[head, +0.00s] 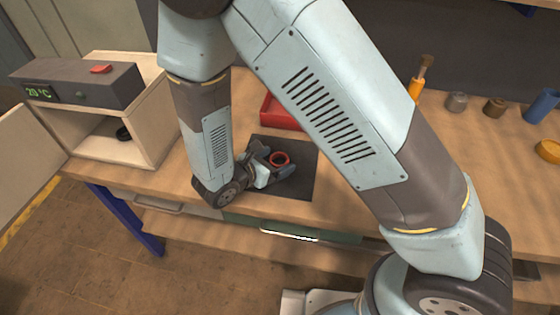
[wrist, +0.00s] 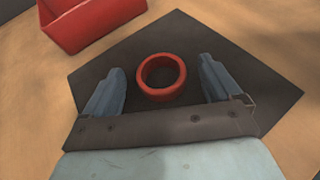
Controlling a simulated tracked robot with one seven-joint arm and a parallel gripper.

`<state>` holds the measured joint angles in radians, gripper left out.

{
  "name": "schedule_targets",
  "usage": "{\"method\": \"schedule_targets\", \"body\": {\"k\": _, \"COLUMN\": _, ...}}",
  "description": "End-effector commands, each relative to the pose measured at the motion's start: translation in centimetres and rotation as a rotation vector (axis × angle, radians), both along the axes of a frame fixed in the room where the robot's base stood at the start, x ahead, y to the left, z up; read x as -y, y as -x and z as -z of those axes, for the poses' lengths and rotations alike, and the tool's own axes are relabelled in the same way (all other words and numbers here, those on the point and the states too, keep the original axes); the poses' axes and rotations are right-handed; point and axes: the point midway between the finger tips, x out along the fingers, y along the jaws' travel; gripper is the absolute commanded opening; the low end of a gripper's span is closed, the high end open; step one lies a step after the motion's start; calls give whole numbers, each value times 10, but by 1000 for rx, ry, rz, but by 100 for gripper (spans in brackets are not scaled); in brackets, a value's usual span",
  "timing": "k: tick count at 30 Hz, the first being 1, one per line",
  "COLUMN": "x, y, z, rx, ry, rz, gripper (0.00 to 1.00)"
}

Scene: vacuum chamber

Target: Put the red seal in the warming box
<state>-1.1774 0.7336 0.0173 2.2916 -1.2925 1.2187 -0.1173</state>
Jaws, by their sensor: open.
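The red seal (head: 279,158) is a red ring lying on a dark mat (head: 298,184) on the workbench. In the wrist view the seal (wrist: 161,77) lies between the two blue fingers of my gripper (wrist: 162,82), with a gap on each side. My gripper (head: 274,164) is open and low over the mat in the head view. The warming box (head: 98,146) stands at the left end of the bench, with its front open and a display reading 20 °C on top. A dark round thing (head: 123,134) is inside it.
A red tray (head: 281,113) stands behind the mat and shows in the wrist view (wrist: 88,22). A brush, small pots, a blue cup (head: 541,106) and an orange dish (head: 549,151) are at the right. Bare bench lies between mat and box.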

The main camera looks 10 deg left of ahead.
Motion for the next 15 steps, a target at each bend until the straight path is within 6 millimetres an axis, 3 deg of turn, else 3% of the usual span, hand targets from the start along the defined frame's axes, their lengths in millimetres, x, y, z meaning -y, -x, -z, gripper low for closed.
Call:
{"method": "schedule_targets", "body": {"k": 10, "x": 4, "y": -6, "z": 3, "rx": 0, "ry": 0, "rz": 0, "gripper": 91}}
{"method": "schedule_targets", "body": {"k": 15, "x": 4, "y": -5, "z": 3, "rx": 0, "ry": 0, "rz": 0, "gripper": 75}}
